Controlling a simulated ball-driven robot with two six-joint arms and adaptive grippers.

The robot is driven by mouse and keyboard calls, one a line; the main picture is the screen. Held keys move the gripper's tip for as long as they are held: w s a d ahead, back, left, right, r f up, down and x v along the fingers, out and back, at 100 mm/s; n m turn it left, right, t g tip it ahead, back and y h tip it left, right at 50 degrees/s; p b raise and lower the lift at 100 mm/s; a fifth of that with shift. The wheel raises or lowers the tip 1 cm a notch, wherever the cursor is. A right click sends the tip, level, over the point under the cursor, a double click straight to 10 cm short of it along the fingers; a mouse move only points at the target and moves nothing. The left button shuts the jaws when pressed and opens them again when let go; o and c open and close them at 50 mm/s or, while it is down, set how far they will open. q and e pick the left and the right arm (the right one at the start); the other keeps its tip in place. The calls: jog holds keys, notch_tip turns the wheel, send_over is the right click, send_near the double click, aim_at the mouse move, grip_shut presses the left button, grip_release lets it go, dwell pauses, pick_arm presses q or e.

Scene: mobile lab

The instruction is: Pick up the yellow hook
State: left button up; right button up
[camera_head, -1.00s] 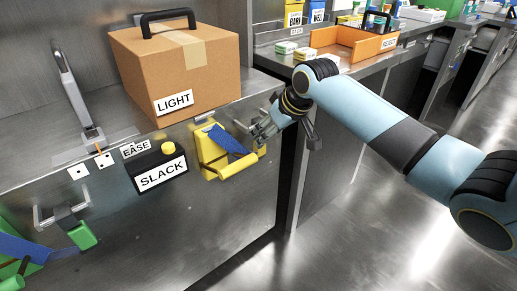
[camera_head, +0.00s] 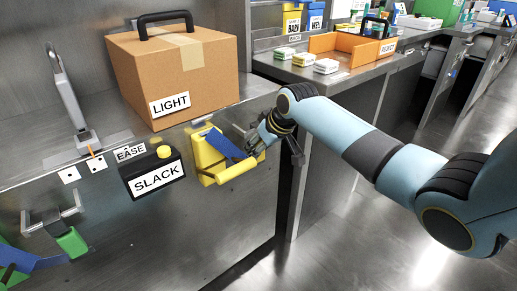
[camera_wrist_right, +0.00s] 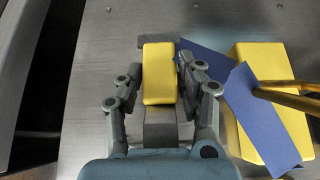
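The yellow hook (camera_wrist_right: 158,73) is a small yellow block with grey metal at its ends, seen in the right wrist view. My right gripper (camera_wrist_right: 160,72) has one finger along each side of it, close against it, and appears shut on it. In the head view my right gripper (camera_head: 255,143) is at the bench's front panel and largely hides the hook. A blue strap (camera_head: 225,145) runs from there to a larger yellow body (camera_head: 206,153) with a yellow bar (camera_head: 237,172). My left gripper is not in view.
A black SLACK box (camera_head: 155,176) with a yellow button is left of the yellow body. A LIGHT carton (camera_head: 178,75) stands on the bench above. A green block (camera_head: 72,242) sits at a metal bracket far left. Open floor lies right.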

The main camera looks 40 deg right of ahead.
grip_shut()
jog(key=shift+r, duration=0.1)
